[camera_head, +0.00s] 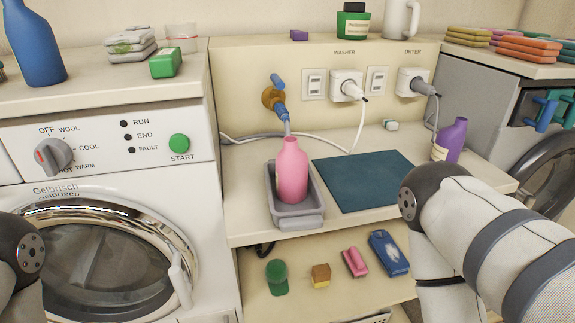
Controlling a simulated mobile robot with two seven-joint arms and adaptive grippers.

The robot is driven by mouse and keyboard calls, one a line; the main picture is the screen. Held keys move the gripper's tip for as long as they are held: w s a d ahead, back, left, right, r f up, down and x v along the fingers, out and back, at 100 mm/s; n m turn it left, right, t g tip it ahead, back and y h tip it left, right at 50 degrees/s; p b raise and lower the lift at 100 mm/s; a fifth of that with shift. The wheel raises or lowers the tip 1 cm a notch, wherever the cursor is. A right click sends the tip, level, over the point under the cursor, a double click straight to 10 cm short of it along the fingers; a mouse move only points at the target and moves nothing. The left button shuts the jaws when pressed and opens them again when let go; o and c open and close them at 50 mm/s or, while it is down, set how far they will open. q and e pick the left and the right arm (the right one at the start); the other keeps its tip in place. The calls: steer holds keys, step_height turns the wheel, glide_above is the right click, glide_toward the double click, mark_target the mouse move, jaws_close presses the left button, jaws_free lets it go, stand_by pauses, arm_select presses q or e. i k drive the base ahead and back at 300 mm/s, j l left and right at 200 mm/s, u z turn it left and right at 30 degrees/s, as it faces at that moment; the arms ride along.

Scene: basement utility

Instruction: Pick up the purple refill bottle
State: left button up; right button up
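The purple refill bottle (452,140) stands on the right end of the middle counter, near the dryer. It has a pale label low on its left side, and my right arm hides part of its base. My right arm comes in from the lower right in front of the bottle. Its gripper is not in the picture. Only a dark joint of my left arm shows at the left edge, and its gripper is not in the picture either.
A pink bottle (292,172) stands in a grey tray (297,222) under a tap (279,100). A teal mat (362,181) lies right of it. Plugs with cables (346,88) are on the wall behind.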

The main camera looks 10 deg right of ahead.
mark_target(450, 140)
steer(key=z, duration=1.35)
steer(key=i+l+u, duration=0.15)
steer(key=l, duration=0.2)
steer(key=i+l+u, duration=0.15)
steer(key=l, duration=0.25)
steer(key=i+l+u, duration=0.1)
steer(key=l, duration=0.3)
steer(key=i+l+u, duration=0.15)
steer(key=l, duration=0.25)
